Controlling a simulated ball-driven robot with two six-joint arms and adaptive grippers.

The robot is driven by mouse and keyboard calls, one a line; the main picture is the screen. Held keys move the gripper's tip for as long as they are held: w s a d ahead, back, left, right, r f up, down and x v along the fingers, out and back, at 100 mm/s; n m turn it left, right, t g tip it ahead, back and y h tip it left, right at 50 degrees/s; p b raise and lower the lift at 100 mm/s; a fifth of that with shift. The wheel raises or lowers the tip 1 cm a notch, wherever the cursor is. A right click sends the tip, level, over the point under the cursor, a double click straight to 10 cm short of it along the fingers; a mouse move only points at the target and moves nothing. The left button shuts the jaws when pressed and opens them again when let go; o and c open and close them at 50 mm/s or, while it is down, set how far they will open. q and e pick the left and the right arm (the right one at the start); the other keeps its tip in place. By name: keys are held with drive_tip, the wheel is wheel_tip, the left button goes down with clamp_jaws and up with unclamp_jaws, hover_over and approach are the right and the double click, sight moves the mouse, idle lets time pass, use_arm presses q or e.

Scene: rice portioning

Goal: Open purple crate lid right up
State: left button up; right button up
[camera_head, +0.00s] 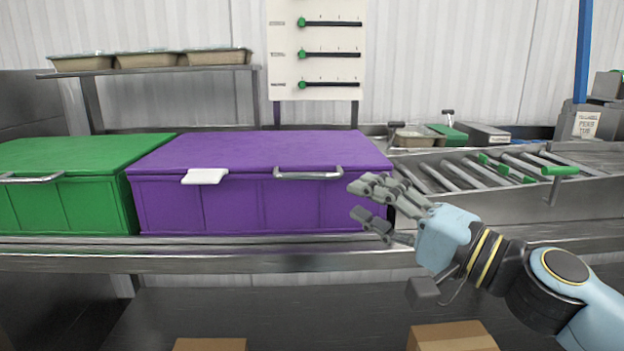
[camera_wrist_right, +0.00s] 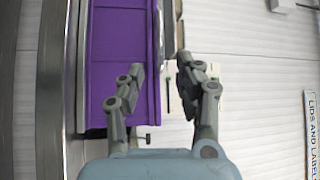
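The purple crate (camera_head: 230,207) stands on the metal counter with its lid (camera_head: 260,150) lying shut on top. A metal handle (camera_head: 308,174) runs along the lid's front edge at the right, and a white tab (camera_head: 205,176) sits at the left. My right gripper (camera_head: 357,199) is open and empty, in front of the crate's right end, just right of the handle and seemingly apart from it. In the right wrist view its fingers (camera_wrist_right: 160,82) are spread, with the purple crate (camera_wrist_right: 118,55) beyond the left finger. My left gripper is not in view.
A green crate (camera_head: 75,153) stands close at the left. A shelf with trays (camera_head: 150,60) and a slider panel (camera_head: 318,70) are behind. Cardboard boxes (camera_head: 450,337) sit below.

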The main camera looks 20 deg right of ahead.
sight(316, 179)
drive_tip(key=p+x, duration=0.3)
drive_tip(key=x, duration=0.6)
drive_tip(key=shift+w, duration=0.1)
drive_tip(key=shift+w+a+p, duration=0.3)
drive_tip(key=shift+w+a, duration=0.05)
drive_tip(key=shift+w, duration=0.25)
clamp_jaws()
